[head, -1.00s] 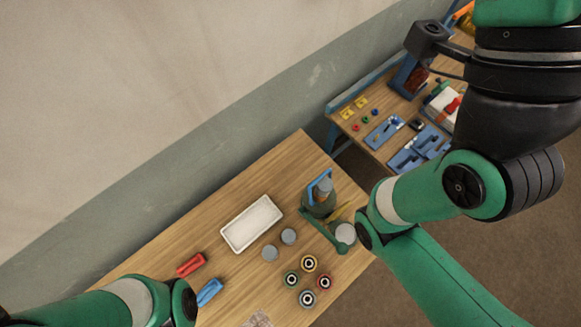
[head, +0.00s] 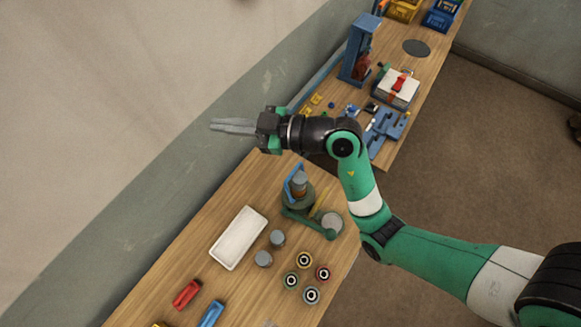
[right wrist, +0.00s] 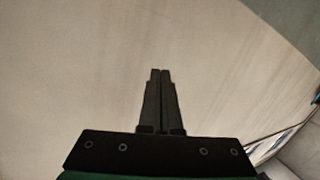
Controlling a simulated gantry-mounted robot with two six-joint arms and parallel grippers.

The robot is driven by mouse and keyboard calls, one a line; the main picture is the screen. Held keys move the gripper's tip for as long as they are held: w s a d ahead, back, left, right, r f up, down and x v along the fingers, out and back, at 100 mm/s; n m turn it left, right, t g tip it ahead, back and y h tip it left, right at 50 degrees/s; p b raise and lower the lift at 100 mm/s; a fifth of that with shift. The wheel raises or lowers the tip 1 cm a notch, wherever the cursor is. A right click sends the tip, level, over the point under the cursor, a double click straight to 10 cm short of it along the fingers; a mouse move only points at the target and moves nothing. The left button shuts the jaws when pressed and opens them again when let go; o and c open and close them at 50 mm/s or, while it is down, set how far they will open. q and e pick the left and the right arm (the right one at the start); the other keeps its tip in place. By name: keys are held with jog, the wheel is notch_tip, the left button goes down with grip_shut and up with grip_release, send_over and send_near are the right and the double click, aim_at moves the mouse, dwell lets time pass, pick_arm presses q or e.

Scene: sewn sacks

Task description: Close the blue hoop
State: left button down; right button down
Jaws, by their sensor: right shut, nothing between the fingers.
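A narrow blue loop-shaped part (head: 293,183) stands on a dark green device (head: 300,197) with a grey cylinder on the near table; I cannot tell for certain that it is the blue hoop, or whether it is open. My right gripper (head: 214,126) is raised before the wall, left of and beyond this device, pointing left, shut and empty. In the right wrist view its fingers (right wrist: 160,75) lie together against the pale wall. My left gripper is not in view.
The near table (head: 180,255) holds a white tray (head: 238,238), two grey lids, several ringed round pieces, a red piece (head: 186,294) and a blue piece (head: 211,313). A second bench behind holds a blue frame (head: 359,50) and blue parts.

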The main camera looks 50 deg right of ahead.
jog(key=s+d+f+m+g+h, duration=0.35)
jog(key=d+f, duration=0.35)
jog(key=f, duration=0.5)
jog(key=s+d+f+m+g+h, duration=0.35)
jog(key=s+d+f, duration=0.2)
jog(key=f, duration=0.65)
jog(key=w+f, duration=0.1)
jog(key=f, duration=0.4)
jog(key=w+f, duration=0.1)
jog(key=f, duration=0.1)
jog(key=shift+w+d+f, duration=0.1)
jog(key=shift+w+f, duration=0.05)
jog(key=shift+w, duration=0.2)
